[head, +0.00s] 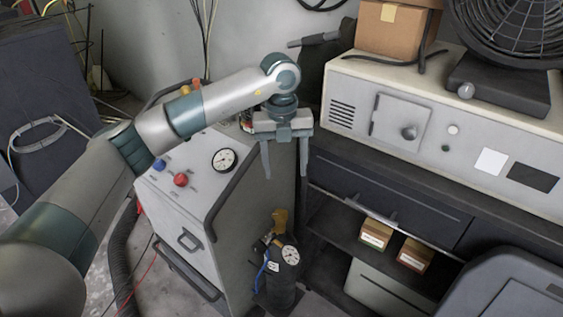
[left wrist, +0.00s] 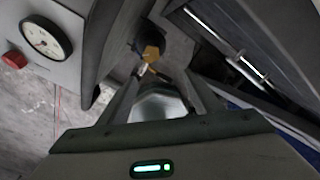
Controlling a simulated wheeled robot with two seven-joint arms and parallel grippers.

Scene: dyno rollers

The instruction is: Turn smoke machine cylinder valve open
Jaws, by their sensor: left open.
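The dark gas cylinder (head: 281,294) stands upright on the floor beside the grey smoke machine cart. It has a brass-coloured valve (head: 279,221) on top, a round gauge (head: 290,255) and a blue hose. In the left wrist view the brass valve (left wrist: 151,53) shows just beyond the fingers, apart from them in the picture. My left gripper (head: 285,174) hangs with its fingers pointing down, open and empty, higher in the head view than the valve. It also shows in the left wrist view (left wrist: 162,82). My right gripper is in neither view.
The grey cart (head: 183,215) with red knob, blue knob and gauge (head: 224,160) stands to the left. A dark workbench (head: 390,189) with shelves and small boxes is close on the right. A corrugated hose (head: 121,255) lies left of the cart.

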